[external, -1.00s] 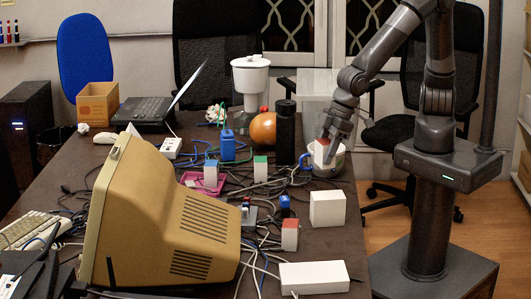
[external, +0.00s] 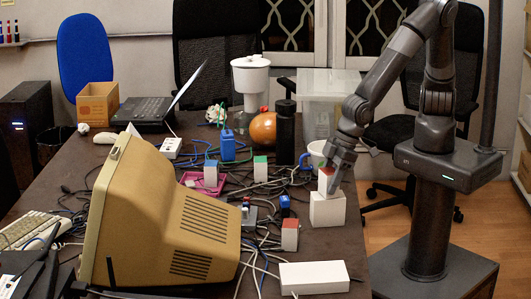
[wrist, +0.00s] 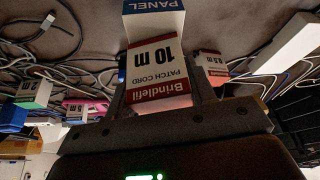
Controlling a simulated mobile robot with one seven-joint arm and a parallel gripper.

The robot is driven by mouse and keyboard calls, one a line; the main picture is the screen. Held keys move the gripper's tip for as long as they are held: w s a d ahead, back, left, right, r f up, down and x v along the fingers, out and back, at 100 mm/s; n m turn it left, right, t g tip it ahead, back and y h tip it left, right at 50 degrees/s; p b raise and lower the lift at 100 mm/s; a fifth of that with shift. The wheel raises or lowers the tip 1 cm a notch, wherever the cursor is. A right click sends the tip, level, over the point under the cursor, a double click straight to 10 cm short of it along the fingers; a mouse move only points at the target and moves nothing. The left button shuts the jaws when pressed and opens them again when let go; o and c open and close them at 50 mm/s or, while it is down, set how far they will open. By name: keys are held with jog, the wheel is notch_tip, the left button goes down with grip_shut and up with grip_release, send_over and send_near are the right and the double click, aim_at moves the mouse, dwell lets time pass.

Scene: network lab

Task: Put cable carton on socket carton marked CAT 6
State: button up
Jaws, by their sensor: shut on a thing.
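My gripper (external: 335,176) is shut on a small white carton with a red end (external: 325,183). In the wrist view this carton (wrist: 155,62) reads "Brindlefil PATCH CORD 10 m", and the gripper fingers (wrist: 162,98) flank it. It is upright over a larger white carton (external: 327,209) near the table's right edge. Its lower end is at that carton's top; I cannot tell whether they touch. In the wrist view a white carton with a blue band reading "PANEL" (wrist: 153,22) lies just beyond the held one. No "CAT 6" mark is readable in any view.
Other small cartons stand among loose cables: blue-topped (external: 210,174), green-topped (external: 260,169) and red-topped (external: 290,235). A long white box (external: 313,277) lies in front. A mug (external: 316,150) and a black bottle (external: 285,132) stand behind. A beige monitor (external: 160,215) fills the left front.

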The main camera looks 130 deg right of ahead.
jog(key=o, duration=1.1)
jog(key=shift+f, duration=0.1)
jog(key=shift+c, duration=0.2)
jog(key=v, duration=1.2)
jog(key=s+d+r+n, duration=0.1)
jog(key=s+r, duration=0.3)
jog(key=s, duration=0.5)
jog(key=s+d+r+n+t+y, duration=0.1)
jog(key=s+r, duration=0.3)
jog(key=s, duration=0.5)
jog(key=s+d+r+n, duration=0.2)
jog(key=s+r, duration=0.3)
jog(key=s, duration=0.5)
jog(key=shift+y, duration=0.4)
jog(key=shift+s, duration=0.1)
